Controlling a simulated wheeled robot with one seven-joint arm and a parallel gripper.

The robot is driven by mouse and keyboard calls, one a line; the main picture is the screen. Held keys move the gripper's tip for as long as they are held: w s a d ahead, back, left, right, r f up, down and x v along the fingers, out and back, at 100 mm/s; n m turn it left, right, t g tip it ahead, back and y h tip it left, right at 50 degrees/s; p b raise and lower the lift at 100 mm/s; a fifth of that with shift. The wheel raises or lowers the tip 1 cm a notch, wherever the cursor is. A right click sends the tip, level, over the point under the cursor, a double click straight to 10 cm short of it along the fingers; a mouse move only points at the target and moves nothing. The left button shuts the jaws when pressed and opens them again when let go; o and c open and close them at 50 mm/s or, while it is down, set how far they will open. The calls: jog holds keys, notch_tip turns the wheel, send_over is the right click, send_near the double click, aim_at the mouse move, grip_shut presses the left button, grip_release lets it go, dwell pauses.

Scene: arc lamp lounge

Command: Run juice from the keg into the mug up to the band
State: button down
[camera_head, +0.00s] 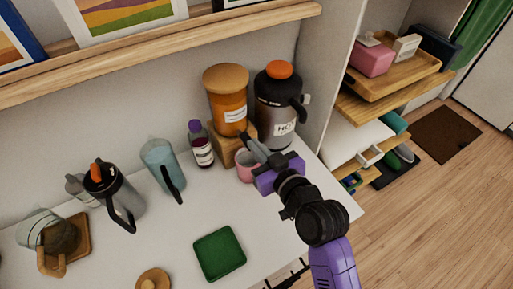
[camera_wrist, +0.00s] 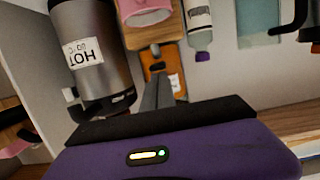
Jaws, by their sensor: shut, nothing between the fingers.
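The keg (camera_head: 227,104) is an orange cylinder with a wooden lid and a white label, on a wooden block (camera_head: 220,148). It shows upside down in the wrist view (camera_wrist: 176,82), with a small dark part, perhaps its tap (camera_wrist: 155,67), on its front. The pink mug (camera_head: 244,173) stands on the counter in front of the block, partly behind my gripper; it also shows in the wrist view (camera_wrist: 146,12). My gripper (camera_head: 254,146) is shut and empty, its fingertips (camera_wrist: 160,82) close to the keg's front above the mug. Contact, the band and any juice level cannot be made out.
A dark flask labelled HOT (camera_head: 277,104) stands close right of the keg. A purple-capped bottle (camera_head: 201,150), a blue jug (camera_head: 161,163) and a grey flask (camera_head: 117,195) stand left. A green tray (camera_head: 219,253) lies in front. A picture ledge (camera_head: 170,52) runs above.

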jog(key=shift+f+b, duration=0.2)
jog(key=shift+b, duration=0.2)
jog(key=shift+f+t+b, duration=0.3)
jog(key=shift+b, duration=0.7)
jog(key=f+t+y+b, duration=0.1)
jog(key=b, duration=0.4)
jog(key=shift+s+d+f, duration=0.1)
jog(key=shift+s+f, duration=0.05)
jog(key=shift+f, duration=0.05)
jog(key=f+t+y+b, duration=0.1)
jog(key=t+b, duration=0.1)
jog(key=b, duration=1.1)
jog(key=shift+s+d+f+t+y, duration=0.1)
jog(key=shift+f+t+y, duration=0.2)
jog(key=shift+f+y, duration=0.1)
jog(key=shift+r+p, duration=0.45)
jog(key=shift+r, duration=0.05)
dwell(3.7)
